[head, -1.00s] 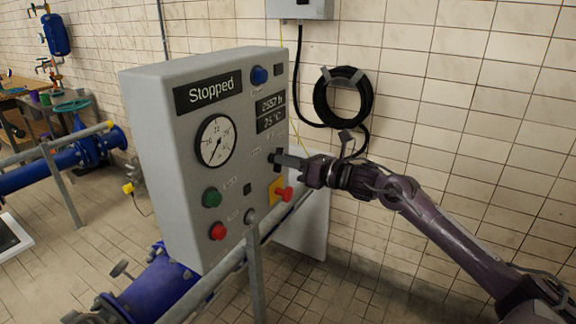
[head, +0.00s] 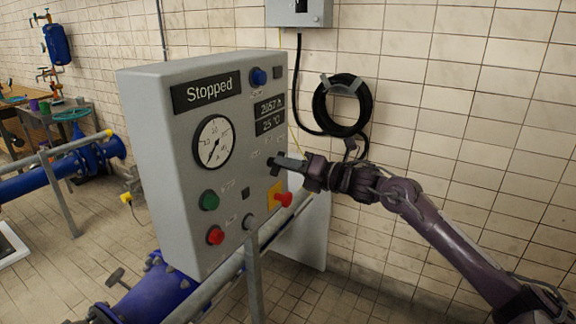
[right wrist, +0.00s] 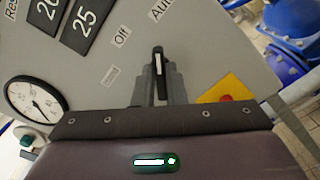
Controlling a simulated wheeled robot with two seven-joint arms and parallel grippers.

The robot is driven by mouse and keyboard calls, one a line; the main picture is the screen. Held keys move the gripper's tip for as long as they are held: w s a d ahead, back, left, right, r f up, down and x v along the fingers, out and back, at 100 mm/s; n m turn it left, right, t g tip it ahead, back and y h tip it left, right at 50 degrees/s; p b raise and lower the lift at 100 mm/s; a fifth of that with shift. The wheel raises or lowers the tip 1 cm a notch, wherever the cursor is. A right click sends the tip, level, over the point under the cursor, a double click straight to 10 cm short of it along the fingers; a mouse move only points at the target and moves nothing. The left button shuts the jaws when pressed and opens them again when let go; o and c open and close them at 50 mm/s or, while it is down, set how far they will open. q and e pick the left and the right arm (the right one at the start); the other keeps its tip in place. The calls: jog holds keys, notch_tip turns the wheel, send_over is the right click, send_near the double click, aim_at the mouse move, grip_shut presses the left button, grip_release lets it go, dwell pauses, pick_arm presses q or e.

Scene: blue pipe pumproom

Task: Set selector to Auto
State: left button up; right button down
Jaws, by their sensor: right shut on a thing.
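The selector is a small black knob with a white mark (right wrist: 158,58) on the grey panel (head: 160,170). In the right wrist view, labels Off and Auto stand above it, with a smaller unreadable label at left. Its white mark points up the picture, roughly towards Auto rather than Off. My right gripper (right wrist: 155,90) is shut on the selector, with a finger on each side. In the head view, the right gripper (head: 280,162) reaches the panel's right side from the right and largely hides the knob. My left gripper is out of view.
A red emergency button (head: 284,199) on a yellow plate sits just below the gripper. The panel also has a gauge (head: 213,142), green button (head: 209,200), red button (head: 216,235) and a "Stopped" display (head: 207,92). A coiled black hose (head: 341,104) hangs on the wall behind.

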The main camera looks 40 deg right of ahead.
jog(key=c, duration=1.5)
grip_release()
jog(key=shift+s, duration=0.1)
jog(key=shift+b+v, duration=1.55)
jog(key=shift+v, duration=2.3)
